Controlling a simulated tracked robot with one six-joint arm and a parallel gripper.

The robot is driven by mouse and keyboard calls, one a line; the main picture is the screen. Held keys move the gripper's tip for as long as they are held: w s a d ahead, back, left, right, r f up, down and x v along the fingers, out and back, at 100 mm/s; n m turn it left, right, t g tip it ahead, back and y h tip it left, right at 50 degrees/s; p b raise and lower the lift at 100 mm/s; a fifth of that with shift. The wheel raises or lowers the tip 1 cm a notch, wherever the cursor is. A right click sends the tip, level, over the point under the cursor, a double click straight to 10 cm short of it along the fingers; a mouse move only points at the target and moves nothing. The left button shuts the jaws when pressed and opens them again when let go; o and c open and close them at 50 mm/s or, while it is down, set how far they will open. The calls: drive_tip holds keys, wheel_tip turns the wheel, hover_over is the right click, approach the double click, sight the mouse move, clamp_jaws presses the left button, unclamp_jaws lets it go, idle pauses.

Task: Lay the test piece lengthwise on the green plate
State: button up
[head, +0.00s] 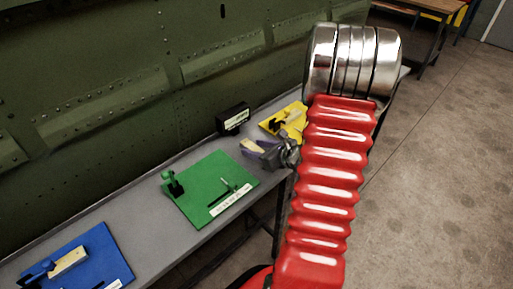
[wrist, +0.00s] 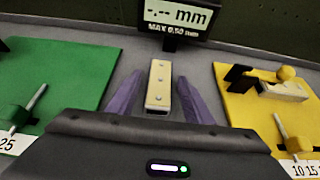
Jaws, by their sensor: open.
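In the head view my gripper (head: 258,150) is over the bench between the green and yellow plates. The green plate (head: 203,205) lies left of it, with a green clamp and a slotted mark; it also shows in the wrist view (wrist: 65,62). I cannot tell how high the bar sits.
A black gauge (head: 233,119) with a display (wrist: 178,15) stands behind the bar. The yellow plate (wrist: 245,105) to the right holds another cream bar (wrist: 282,91). The blue plate (head: 100,250) at the left holds one too. The green fuselage wall runs along the bench's back.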

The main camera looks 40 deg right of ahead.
drive_tip(key=shift+r, duration=0.15)
drive_tip(key=shift+s+r, duration=0.1)
drive_tip(key=shift+s, duration=0.2)
drive_tip(key=v, duration=1.1)
drive_tip(key=shift+s, duration=0.15)
drive_tip(key=shift+r, duration=0.1)
